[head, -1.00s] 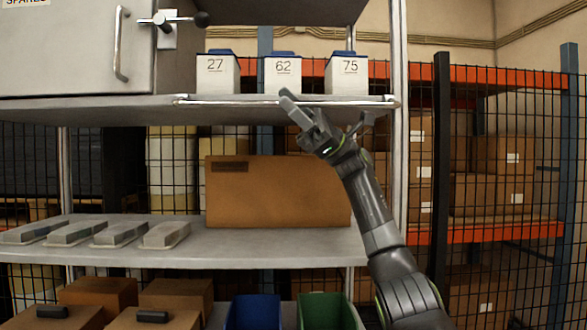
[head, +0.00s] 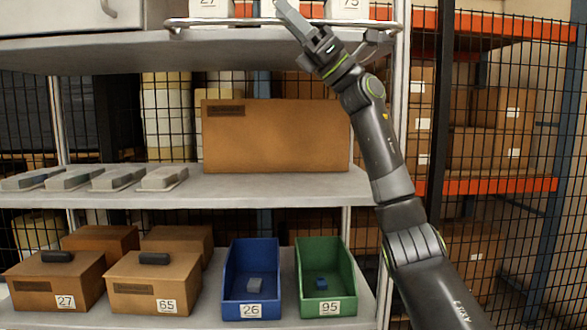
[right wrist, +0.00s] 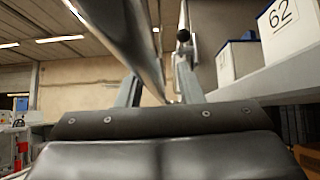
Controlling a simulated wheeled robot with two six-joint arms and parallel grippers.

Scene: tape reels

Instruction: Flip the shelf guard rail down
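The shelf guard rail (head: 215,22) is a thin metal bar along the front edge of the upper shelf (head: 130,55), with bent ends. My right gripper (head: 290,18) is at the right half of the rail, its fingers pointing up and left across it. In the right wrist view, the gripper's two fingers (right wrist: 160,92) stand apart, with a gap between them. A thick metal bar (right wrist: 130,40), likely the rail, runs close by, overlapping the left finger's line. I cannot tell whether they touch. My left gripper is not in view.
White numbered bins stand behind the rail; bin 62 (right wrist: 284,30) shows in the right wrist view. A cardboard box (head: 275,140) stands on the middle shelf. Blue (head: 237,290) and green (head: 311,300) bins sit below. A mesh fence (head: 500,150) is to the right.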

